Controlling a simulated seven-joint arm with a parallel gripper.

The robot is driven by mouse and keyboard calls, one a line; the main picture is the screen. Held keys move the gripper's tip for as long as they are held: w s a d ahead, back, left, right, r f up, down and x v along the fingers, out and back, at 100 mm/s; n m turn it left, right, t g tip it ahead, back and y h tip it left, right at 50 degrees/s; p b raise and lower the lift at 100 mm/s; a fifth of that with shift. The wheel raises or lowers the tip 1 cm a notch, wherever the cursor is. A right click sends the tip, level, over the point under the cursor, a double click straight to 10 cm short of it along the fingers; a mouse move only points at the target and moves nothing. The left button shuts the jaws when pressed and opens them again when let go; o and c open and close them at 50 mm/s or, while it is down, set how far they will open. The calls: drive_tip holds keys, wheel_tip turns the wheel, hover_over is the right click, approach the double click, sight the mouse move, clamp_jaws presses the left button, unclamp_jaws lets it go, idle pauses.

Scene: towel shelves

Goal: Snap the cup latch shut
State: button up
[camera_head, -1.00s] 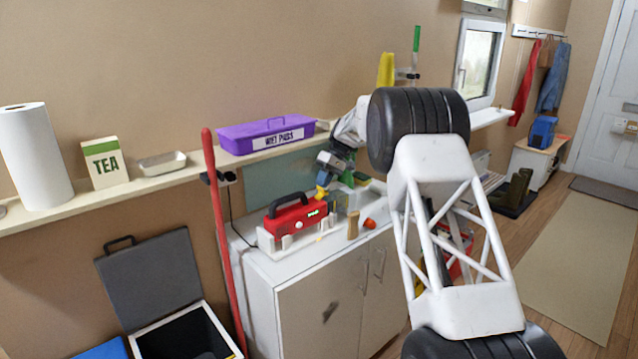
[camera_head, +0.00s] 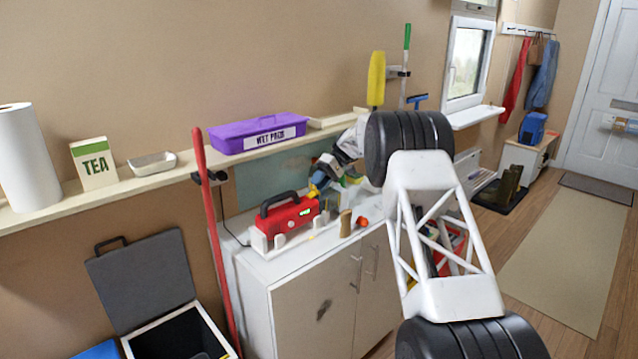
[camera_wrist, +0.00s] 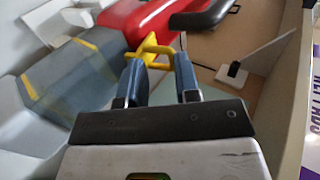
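A red unit with a black carry handle (camera_head: 290,216) sits in a white cradle on the cabinet top. In the wrist view its red shell (camera_wrist: 112,20) is at top left, beside a grey part with a yellow stripe (camera_wrist: 78,85). A yellow loop-shaped piece (camera_wrist: 152,48), seemingly the latch, stands out from the red shell. My gripper (camera_wrist: 159,62) has its two blue fingers apart, with the yellow piece just beyond the left fingertip; contact is unclear. In the head view my gripper (camera_head: 318,186) is by the red unit's right end and hides the latch area.
The white cabinet (camera_head: 300,271) carries a wooden-looking piece (camera_head: 345,222) and a small orange-red object (camera_head: 362,222) right of the cradle. A shelf with a purple box (camera_head: 258,132) runs behind. A red pole (camera_head: 213,230) stands left of the cabinet.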

drive_tip(key=w+d+r, duration=0.4)
drive_tip(key=r, duration=0.3)
idle(1.2)
drive_tip(key=shift+f, duration=0.1)
drive_tip(key=shift+r, duration=0.2)
idle(0.4)
drive_tip(key=s+d+r, duration=0.1)
drive_tip(key=s+r, duration=0.1)
drive_tip(key=s, duration=0.5)
drive_tip(key=s+d+r, duration=0.2)
drive_tip(key=s, duration=0.6)
drive_tip(key=shift+s+r, duration=0.3)
idle(0.8)
drive_tip(key=shift+s+r, duration=0.1)
drive_tip(key=shift+s, duration=0.05)
